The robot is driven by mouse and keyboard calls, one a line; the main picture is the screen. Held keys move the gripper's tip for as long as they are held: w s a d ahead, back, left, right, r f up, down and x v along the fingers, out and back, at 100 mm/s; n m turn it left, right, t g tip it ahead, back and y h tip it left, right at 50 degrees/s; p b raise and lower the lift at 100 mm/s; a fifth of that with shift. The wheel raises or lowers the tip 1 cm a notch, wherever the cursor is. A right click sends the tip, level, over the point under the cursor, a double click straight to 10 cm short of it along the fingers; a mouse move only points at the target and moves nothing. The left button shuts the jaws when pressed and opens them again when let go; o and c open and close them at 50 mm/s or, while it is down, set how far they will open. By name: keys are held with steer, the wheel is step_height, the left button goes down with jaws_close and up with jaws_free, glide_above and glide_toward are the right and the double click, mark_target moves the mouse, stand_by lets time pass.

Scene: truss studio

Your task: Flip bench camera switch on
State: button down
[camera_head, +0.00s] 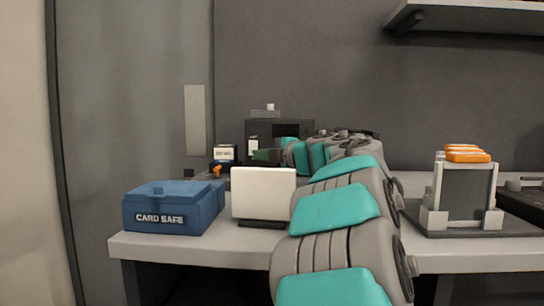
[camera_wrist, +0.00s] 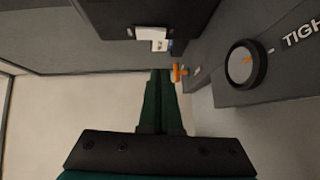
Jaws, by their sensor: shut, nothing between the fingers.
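A small orange lever (camera_wrist: 180,72) sticks out of a grey surface in the wrist view, just right of my fingertips. It looks like the switch; whether it is on or off I cannot tell. A small orange part (camera_head: 216,170) also shows in the head view, at the back left of the bench. My gripper (camera_wrist: 161,73) is shut and empty, its dark green fingers pointing toward the lever with a small apparent gap. In the head view my gripper (camera_head: 258,155) points left in front of a dark box (camera_head: 294,127), likely the camera, partly hidden by my arm.
A blue card safe (camera_head: 165,212) and a white panel on a black stand (camera_head: 263,193) stand at the bench's front left. A grey holder with orange-topped items (camera_head: 466,190) stands right. A round knob (camera_wrist: 245,65) lies right of the lever. A shelf (camera_head: 465,17) hangs above.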

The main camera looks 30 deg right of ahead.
mark_target(249, 154)
steer(key=w, duration=0.3)
steer(key=shift+w+d+f, duration=0.25)
steer(key=shift+w+d, duration=0.05)
steer(key=shift+d, duration=0.1)
steer(key=shift+w+d, duration=0.3)
steer(key=shift+w, duration=0.2)
steer(key=shift+w+d, duration=0.25)
steer(key=shift+w, duration=0.1)
steer(key=shift+f, duration=0.15)
steer(key=shift+w+f+b, duration=0.1)
steer(key=shift+f+b, duration=0.1)
steer(key=shift+b, duration=0.3)
steer(key=shift+w+d+r, duration=0.1)
steer(key=shift+d+r, duration=0.05)
